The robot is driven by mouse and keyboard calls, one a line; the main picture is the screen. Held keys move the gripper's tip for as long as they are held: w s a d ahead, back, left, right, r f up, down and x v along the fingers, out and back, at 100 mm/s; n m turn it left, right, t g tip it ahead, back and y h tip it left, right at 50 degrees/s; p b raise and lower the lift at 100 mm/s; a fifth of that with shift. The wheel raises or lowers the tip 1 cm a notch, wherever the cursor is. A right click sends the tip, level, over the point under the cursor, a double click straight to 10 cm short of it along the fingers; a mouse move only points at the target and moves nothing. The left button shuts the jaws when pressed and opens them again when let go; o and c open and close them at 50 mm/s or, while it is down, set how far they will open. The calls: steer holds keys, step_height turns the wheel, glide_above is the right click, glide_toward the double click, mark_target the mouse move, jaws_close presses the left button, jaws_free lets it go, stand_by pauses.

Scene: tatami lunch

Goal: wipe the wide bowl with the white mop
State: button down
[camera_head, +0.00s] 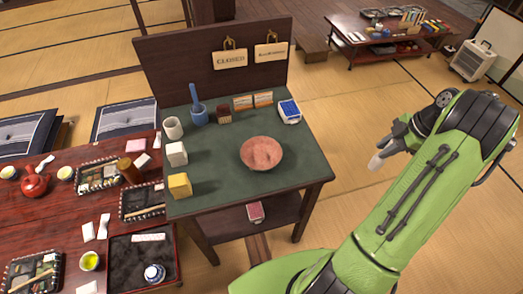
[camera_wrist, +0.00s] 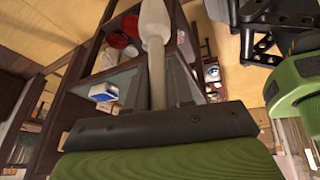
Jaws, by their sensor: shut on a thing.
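The wide bowl (camera_head: 261,153), reddish-pink and shallow, sits on the green top of the small table (camera_head: 225,180), right of its middle. My gripper (camera_head: 387,147) is in the air to the right of the table, well apart from the bowl. It is shut on the white mop (camera_head: 376,162), whose pale rounded end points down and left in the head view. In the wrist view the white mop (camera_wrist: 155,22) stands out between the fingers of my gripper (camera_wrist: 170,88). Part of the mop is hidden by the fingers.
On the small table are a mortar with pestle (camera_head: 198,113), a white cup (camera_head: 173,128), a white block (camera_head: 177,153), a yellow block (camera_head: 180,186) and a blue-white box (camera_head: 289,111). A dark sign board (camera_head: 180,62) rises behind. A low red table (camera_head: 60,215) stands left.

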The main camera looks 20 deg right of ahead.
steer(key=shift+r+n, duration=0.1)
steer(key=shift+n, duration=0.4)
steer(key=m+h+b, duration=0.1)
steer(key=m+b, duration=0.1)
steer(key=m, duration=0.2)
steer(key=m+t+h+b, duration=0.1)
steer(key=m+h+b, duration=0.1)
steer(key=m, duration=0.3)
steer(key=m+t+h+b, duration=0.1)
steer(key=m+b, duration=0.3)
steer(key=shift+w+a+m+h, duration=0.4)
